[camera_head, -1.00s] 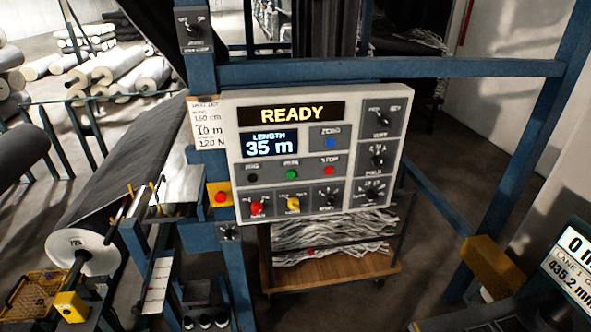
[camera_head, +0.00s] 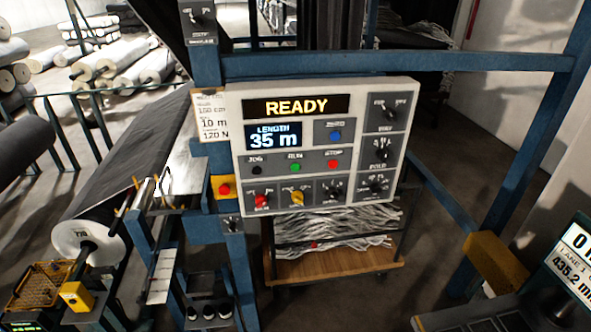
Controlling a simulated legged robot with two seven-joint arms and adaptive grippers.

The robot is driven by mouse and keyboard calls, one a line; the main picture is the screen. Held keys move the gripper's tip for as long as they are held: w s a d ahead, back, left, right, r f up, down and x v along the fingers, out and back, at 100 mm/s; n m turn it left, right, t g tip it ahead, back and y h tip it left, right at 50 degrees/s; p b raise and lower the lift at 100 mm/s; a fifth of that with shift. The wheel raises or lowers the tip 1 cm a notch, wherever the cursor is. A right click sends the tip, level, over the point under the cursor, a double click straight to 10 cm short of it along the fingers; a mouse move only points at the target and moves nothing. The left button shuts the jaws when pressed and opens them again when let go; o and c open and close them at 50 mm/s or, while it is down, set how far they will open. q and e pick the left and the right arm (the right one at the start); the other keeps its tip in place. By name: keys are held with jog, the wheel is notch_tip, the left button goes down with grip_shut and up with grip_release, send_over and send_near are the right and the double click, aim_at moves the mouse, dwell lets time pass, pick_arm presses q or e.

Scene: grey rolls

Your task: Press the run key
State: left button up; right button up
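The run key is a small green round button (camera_head: 295,167) under the label RUN on the grey control panel (camera_head: 408,100). It sits between the black jog button (camera_head: 256,170) and the red stop button (camera_head: 332,164). The panel's upper display (camera_head: 297,106) reads READY, and the length display (camera_head: 273,137) reads 35 m. A blue button (camera_head: 335,136) is at the right of the length display. Nothing covers the run key. Neither of my grippers shows in the head view.
The panel hangs on a blue frame (camera_head: 400,64). A red button on a yellow box (camera_head: 224,188) is left of it. A wooden cart (camera_head: 335,265) with grey scraps stands below. A large grey roll (camera_head: 125,185) lies at the left. The space before the panel is clear.

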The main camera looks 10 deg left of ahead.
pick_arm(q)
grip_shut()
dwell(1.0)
